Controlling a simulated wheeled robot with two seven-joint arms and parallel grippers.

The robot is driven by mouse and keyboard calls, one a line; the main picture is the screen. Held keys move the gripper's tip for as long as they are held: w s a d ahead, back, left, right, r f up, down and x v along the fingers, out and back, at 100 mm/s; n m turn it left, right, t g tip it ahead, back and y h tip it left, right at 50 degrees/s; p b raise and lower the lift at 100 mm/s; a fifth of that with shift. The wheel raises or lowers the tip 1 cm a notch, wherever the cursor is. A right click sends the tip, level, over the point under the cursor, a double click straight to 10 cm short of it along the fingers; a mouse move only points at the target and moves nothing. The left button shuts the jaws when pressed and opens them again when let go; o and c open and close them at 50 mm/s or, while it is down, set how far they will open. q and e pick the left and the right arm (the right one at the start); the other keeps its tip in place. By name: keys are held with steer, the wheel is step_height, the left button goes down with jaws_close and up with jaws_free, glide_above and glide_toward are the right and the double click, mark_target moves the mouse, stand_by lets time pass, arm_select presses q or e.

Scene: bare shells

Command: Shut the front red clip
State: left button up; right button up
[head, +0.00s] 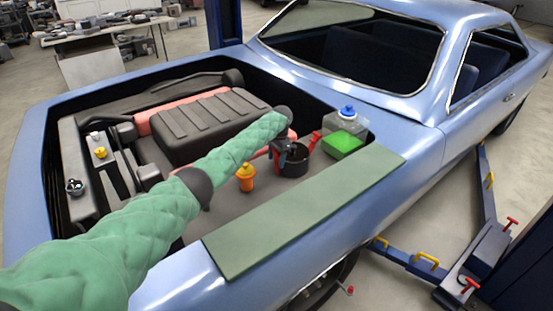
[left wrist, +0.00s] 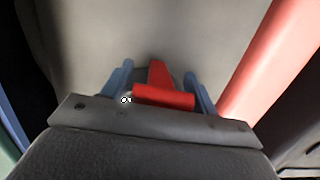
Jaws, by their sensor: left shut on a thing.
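A black round housing (head: 293,168) stands in the engine bay, just inside the green fender mat. My left arm reaches over the bay from the left, and my left gripper (head: 277,155) is at the housing's left side. In the left wrist view, the gripper's blue fingers (left wrist: 160,88) are shut on a red clip (left wrist: 165,95), with one finger on each side of it. In the head view, the gripper mostly hides this clip. Another red clip (head: 315,137) sticks up at the housing's right side. My right gripper is not in view.
A yellow-orange bottle (head: 246,180) stands left of the housing. A green mat (head: 300,215) covers the fender. The dark ribbed engine cover (head: 200,125) lies behind my arm.

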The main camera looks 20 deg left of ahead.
arm_select(q)
steer(key=shift+w+r, duration=0.15)
steer(key=shift+r, duration=0.05)
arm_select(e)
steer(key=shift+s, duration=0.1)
arm_select(q)
steer(key=o, duration=1.2)
steer(key=shift+o, duration=0.7)
steer(key=shift+a, duration=0.1)
steer(key=shift+f, duration=0.1)
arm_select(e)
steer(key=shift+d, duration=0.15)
arm_select(q)
steer(key=shift+r, duration=0.2)
steer(key=r+b, duration=0.1)
steer(key=r, duration=0.3)
steer(key=r+b, duration=0.1)
steer(key=r, duration=0.1)
steer(key=shift+w+d+r+b, duration=0.1)
steer(key=shift+w+d+b, duration=0.15)
steer(key=shift+d+b, duration=0.1)
steer(key=shift+r, duration=0.6)
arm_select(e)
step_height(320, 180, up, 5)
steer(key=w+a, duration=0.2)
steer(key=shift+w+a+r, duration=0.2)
arm_select(q)
steer(key=shift+f, duration=0.1)
